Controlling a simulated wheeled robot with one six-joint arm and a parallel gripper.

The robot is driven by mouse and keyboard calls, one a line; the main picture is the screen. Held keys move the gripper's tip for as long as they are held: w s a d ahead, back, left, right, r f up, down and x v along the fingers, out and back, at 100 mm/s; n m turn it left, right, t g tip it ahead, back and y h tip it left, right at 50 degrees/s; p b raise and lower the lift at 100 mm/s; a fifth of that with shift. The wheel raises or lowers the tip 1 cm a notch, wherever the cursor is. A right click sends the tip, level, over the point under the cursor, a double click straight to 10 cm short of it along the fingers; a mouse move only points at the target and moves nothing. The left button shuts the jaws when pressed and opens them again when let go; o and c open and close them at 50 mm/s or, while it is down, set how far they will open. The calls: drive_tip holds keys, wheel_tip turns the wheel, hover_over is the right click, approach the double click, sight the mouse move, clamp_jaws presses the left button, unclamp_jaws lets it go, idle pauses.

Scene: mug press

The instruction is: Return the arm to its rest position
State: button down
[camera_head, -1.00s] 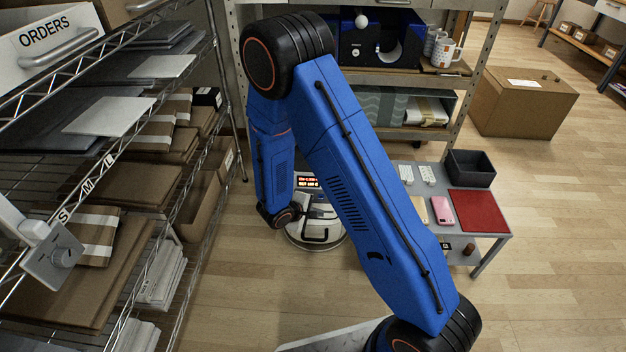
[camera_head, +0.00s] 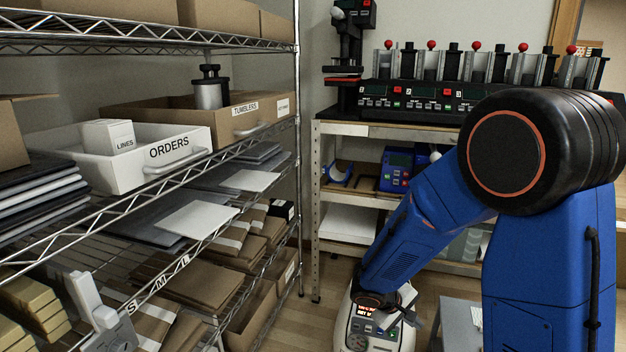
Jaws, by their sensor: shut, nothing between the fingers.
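My blue arm fills the right side of the head view. Its large black joint with an orange ring (camera_head: 507,155) is close to the camera. The forearm (camera_head: 425,235) slopes down and left from that joint. My gripper (camera_head: 409,317) is small and dark at the far lower end, in front of a white machine with a red-lit display (camera_head: 372,318). It is shut with nothing in it; its fingers are hard to make out.
A wire rack (camera_head: 250,140) with an ORDERS bin (camera_head: 130,165) and flat parcels stands close on the left. A metal shelf (camera_head: 316,210) with a row of mug presses (camera_head: 430,95) is behind the arm. Part of a grey table (camera_head: 458,318) shows below. Some floor is clear between rack and shelf.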

drive_tip(key=s+d+r+m+y, duration=0.3)
drive_tip(key=s+d+r+m, duration=0.1)
drive_tip(key=s+r, duration=0.9)
drive_tip(key=s+a+r+t+y, duration=0.1)
drive_tip(key=s+a+r+y, duration=0.1)
drive_tip(key=s+r, duration=0.2)
drive_tip(key=s+a+r+t+y, duration=0.1)
drive_tip(key=s+r, duration=0.3)
drive_tip(key=s, duration=0.4)
drive_tip(key=shift+s+a+m+y, duration=0.3)
drive_tip(key=shift+a+m+y, duration=0.15)
drive_tip(key=shift+y, duration=0.45)
idle(0.8)
